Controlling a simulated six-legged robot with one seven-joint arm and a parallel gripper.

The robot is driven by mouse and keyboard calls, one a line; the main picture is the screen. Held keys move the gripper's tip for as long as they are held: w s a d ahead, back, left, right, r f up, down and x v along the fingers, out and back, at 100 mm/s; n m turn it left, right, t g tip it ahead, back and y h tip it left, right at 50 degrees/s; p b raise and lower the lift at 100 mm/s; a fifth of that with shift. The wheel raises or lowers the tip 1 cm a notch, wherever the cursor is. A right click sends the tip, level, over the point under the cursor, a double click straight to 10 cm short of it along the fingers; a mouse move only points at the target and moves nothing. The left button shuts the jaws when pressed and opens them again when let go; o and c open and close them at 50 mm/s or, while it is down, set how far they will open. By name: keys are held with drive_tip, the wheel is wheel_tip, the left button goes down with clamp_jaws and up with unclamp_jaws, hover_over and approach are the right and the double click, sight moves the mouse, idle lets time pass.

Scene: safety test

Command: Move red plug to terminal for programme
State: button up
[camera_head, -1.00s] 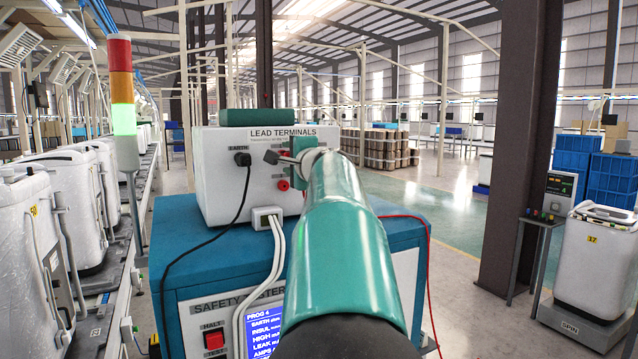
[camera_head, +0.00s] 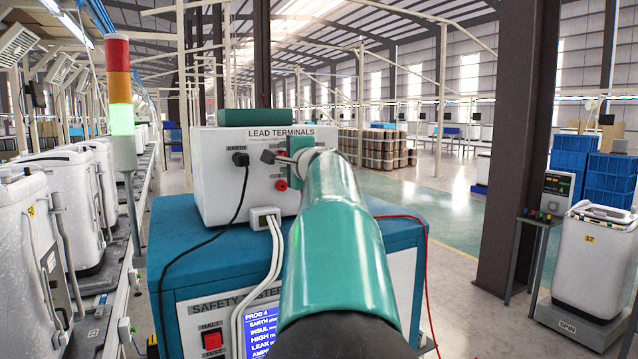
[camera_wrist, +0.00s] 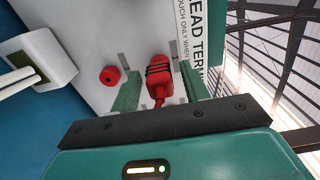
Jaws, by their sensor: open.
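The red plug (camera_wrist: 160,82) sits against the white panel of the lead terminals box (camera_head: 215,185), with its red lead running back toward my palm. My gripper (camera_wrist: 159,76) is open, with one green finger on each side of the plug. Whether the fingers touch it, I cannot tell. A bare red terminal (camera_wrist: 110,76) is left of the plug in the wrist view and shows low on the panel in the head view (camera_head: 282,184). A black plug (camera_head: 241,159) is in the terminal marked EARTH. My arm hides the panel's right part and the red plug in the head view.
The blue safety tester (camera_head: 180,240) bears the box; its screen (camera_head: 261,332) reads PROG 4. A white block with pale cables (camera_head: 265,217) stands before the panel. A red lead (camera_head: 425,260) hangs at right. A signal tower (camera_head: 121,100) is at left, a dark column (camera_head: 515,150) at right.

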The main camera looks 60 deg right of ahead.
drive_tip(key=shift+c, duration=0.3)
clamp_jaws()
drive_tip(key=shift+s, duration=0.1)
drive_tip(key=shift+v, duration=2.95)
